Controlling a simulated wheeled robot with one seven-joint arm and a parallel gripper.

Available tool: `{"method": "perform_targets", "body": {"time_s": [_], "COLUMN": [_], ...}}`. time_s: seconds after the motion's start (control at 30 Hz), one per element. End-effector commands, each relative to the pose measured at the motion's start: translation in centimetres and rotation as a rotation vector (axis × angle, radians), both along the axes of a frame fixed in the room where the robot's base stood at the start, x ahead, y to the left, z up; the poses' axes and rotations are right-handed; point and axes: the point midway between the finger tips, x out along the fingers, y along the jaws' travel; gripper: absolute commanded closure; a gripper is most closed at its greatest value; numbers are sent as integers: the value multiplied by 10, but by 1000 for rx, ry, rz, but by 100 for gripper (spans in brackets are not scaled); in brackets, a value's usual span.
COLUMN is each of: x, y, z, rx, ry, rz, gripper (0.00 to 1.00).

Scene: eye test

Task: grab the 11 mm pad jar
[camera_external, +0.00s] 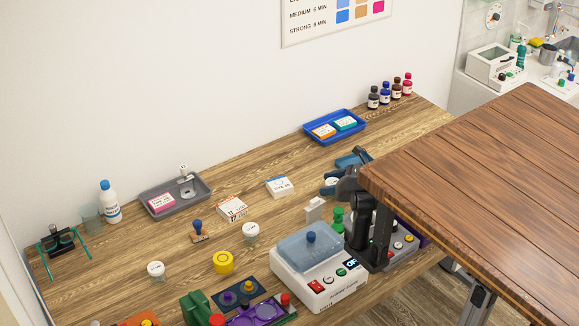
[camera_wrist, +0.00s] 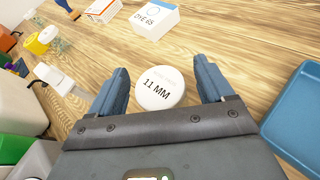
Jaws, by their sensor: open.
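The 11 mm pad jar (camera_wrist: 160,88) shows its round white lid, lettered "11 MM", in the wrist view. My gripper (camera_wrist: 161,66) is open, with one blue finger on the left of the lid and one on the right. Gaps show between the lid and both fingers. The jar's body is hidden under the lid, and I cannot tell how far down the fingers reach. In the external view my gripper (camera_external: 340,172) is low over the bench beside the big brown tabletop, and a small part of a white lid (camera_external: 332,181) shows at it.
A DYE 6S box (camera_wrist: 155,18) stands beyond the jar. A blue tray (camera_wrist: 298,120) lies to the right in the wrist view. Two other white-lidded jars (camera_external: 156,268) (camera_external: 250,229) stand farther left. A lidded machine (camera_external: 318,262) is close to my arm, and the brown tabletop (camera_external: 490,170) is beside it.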

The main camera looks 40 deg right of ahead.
Motion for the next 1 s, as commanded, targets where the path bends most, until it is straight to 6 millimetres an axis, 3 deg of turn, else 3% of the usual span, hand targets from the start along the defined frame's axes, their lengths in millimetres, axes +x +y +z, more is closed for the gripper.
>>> {"method": "perform_targets", "body": {"time_s": [0.37,0.9,1.0], "x": [8,8,8], "y": [7,8,8], "z": [-5,-5,-4], "rx": [1,1,0], "ry": [1,1,0], "rz": [-3,-2,-1], "gripper": [19,70,75]}}
